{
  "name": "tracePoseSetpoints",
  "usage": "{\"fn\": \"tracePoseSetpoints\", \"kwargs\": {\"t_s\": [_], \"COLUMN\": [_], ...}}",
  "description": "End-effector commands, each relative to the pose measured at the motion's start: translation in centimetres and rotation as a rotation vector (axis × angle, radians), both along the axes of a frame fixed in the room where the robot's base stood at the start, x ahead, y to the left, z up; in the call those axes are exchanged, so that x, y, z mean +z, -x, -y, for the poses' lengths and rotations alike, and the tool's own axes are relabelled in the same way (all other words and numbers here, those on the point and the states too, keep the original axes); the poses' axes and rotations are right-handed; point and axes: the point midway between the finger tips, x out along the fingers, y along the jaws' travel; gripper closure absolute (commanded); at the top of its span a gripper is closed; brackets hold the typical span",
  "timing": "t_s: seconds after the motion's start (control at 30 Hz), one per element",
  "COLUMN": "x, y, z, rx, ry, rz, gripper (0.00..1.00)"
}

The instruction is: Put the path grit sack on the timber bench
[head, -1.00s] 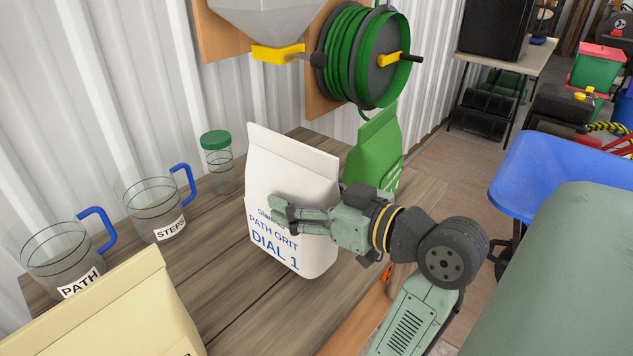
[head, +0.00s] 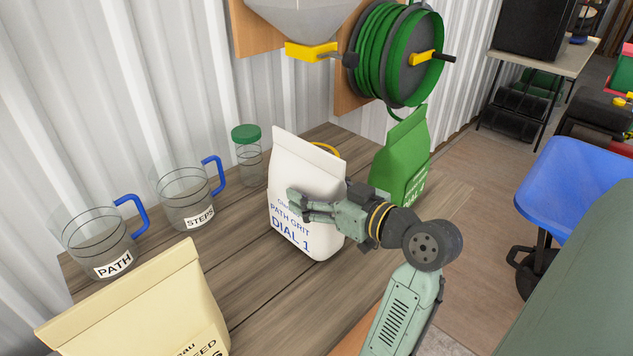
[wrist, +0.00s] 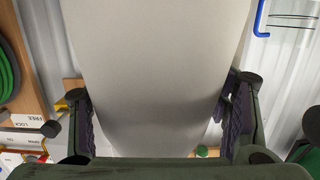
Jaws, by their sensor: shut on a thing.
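The path grit sack (head: 290,170) is white with blue lettering reading "PATH GRIT DIAL 1". It stands upright over the wooden bench top (head: 290,310); I cannot tell whether its base touches the wood. My gripper (head: 305,207) reaches in from the right and is shut on the sack. One finger lies across the front of the sack; the other is hidden behind it. In the wrist view, the pale sack (wrist: 160,60) fills the space between the two fingers of my gripper (wrist: 160,120).
A green sack (head: 400,160) stands right of the white one. A green-lidded jar (head: 249,165), a STEPS jug (head: 180,190), a PATH jug (head: 95,240) and a cream sack (head: 150,310) stand left. A hopper (head: 300,15) and hose reel (head: 385,50) hang behind. A blue wheelbarrow (head: 565,180) is right.

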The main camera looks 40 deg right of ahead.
Motion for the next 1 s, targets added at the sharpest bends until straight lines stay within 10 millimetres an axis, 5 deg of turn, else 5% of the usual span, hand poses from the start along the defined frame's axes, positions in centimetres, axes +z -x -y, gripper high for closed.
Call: {"fn": "tracePoseSetpoints", "kwargs": {"t_s": [0.27,0.3,0.57,1.0], "x": [-0.02,-0.18,-0.17,0.05], "y": [0.03,0.02,0.02,0.68], "z": [-0.03,0.0,0.01,0.14], "rx": [0.0,0.0,0.0,-0.002], "ry": [0.005,0.0,0.0,0.001], "rz": [0.007,0.0,0.0,0.0], "gripper": [0.92,0.28,0.11,0.1]}}
